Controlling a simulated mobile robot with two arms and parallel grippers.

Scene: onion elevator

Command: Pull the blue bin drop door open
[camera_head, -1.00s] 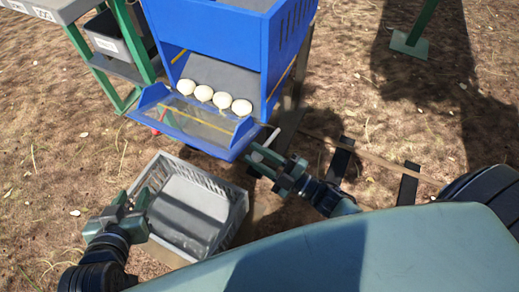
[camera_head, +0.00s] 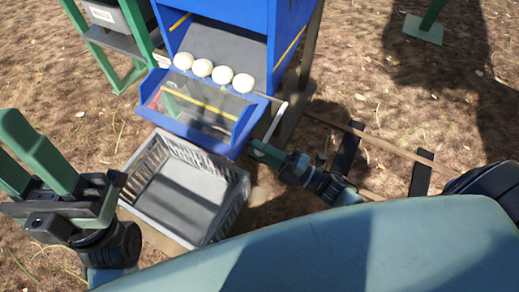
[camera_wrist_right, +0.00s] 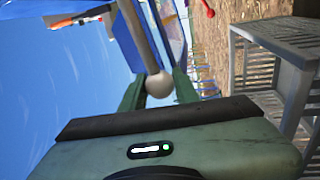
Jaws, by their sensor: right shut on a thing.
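The blue bin (camera_head: 222,15) stands ahead, with a row of several white onions (camera_head: 201,68) resting behind its front drop door. The drop door (camera_head: 208,104) is a clear panel with a yellow stripe in a blue frame, sloping out toward me. A pale handle rod (camera_head: 276,120) runs along the bin's right side. My right gripper (camera_head: 258,147) is at the rod's lower end. In the right wrist view its fingers are shut on the handle's round knob (camera_wrist_right: 158,84). My left gripper (camera_head: 16,148) is open and empty at the far left, away from the bin.
A grey slatted crate (camera_head: 236,205) sits on the ground below the door, and it looks empty. A green-framed stand with a dark bin (camera_head: 110,18) is at the upper left. Wooden rails (camera_head: 385,143) lie on the ground at right.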

